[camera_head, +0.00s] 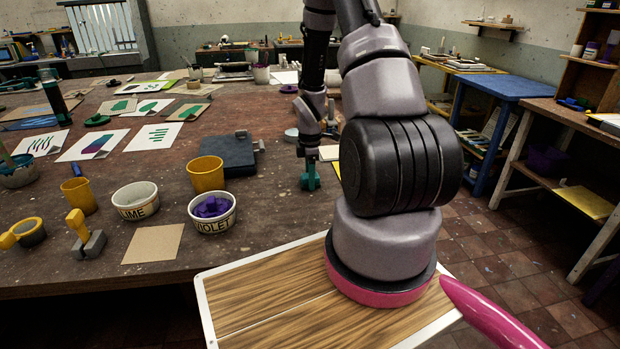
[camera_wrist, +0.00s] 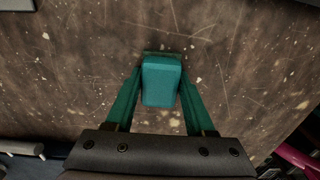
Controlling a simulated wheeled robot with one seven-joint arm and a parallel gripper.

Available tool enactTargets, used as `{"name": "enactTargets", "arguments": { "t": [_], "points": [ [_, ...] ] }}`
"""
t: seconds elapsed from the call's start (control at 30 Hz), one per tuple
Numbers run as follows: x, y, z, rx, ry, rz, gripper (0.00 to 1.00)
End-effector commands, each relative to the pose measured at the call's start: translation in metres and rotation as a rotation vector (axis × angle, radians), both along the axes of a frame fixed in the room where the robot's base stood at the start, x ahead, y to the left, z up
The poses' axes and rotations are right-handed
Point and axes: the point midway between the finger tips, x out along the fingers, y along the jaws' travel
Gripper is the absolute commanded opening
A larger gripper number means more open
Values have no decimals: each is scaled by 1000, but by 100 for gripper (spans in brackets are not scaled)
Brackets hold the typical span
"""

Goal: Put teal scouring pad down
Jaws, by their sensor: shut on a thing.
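The teal scouring pad (camera_wrist: 161,82) is between the two teal fingers of my gripper (camera_head: 310,180), which is shut on it. In the wrist view the pad lies along the fingers, with bare brown table top behind it. In the head view my gripper points down over the right part of the worktable (camera_head: 250,245). There the pad cannot be told apart from the teal fingers. I cannot tell whether the pad touches the table.
A dark blue case (camera_head: 226,155) and a yellow cup (camera_head: 206,174) stand left of my gripper. Bowls marked LIME (camera_head: 135,201) and VIOLET (camera_head: 212,212) stand nearer, beside a cardboard square (camera_head: 153,244). Prints (camera_head: 100,145) cover the left. Bare table surrounds the pad.

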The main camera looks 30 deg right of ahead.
Motion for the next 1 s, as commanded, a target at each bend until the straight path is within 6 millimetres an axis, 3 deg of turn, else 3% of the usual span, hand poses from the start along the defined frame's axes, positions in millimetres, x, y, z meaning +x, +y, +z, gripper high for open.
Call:
{"name": "enactTargets", "arguments": {
  "t": [0.23, 0.27, 0.3, 0.33, 0.73, 0.87, 1.0],
  "points": [
    [0, 0, -3, 0, 1, 0, 0],
    [0, 0, -3, 0, 0, 0, 66],
    [0, 0, -3, 0, 0, 0, 81],
    [0, 0, -3, 0, 0, -1, 84],
    [0, 0, 3, 0, 0, -2, 84],
    [1, -1, 22, 0, -3, -3, 84],
    [1, -1, 53, 0, -5, -3, 84]
  ]
}}
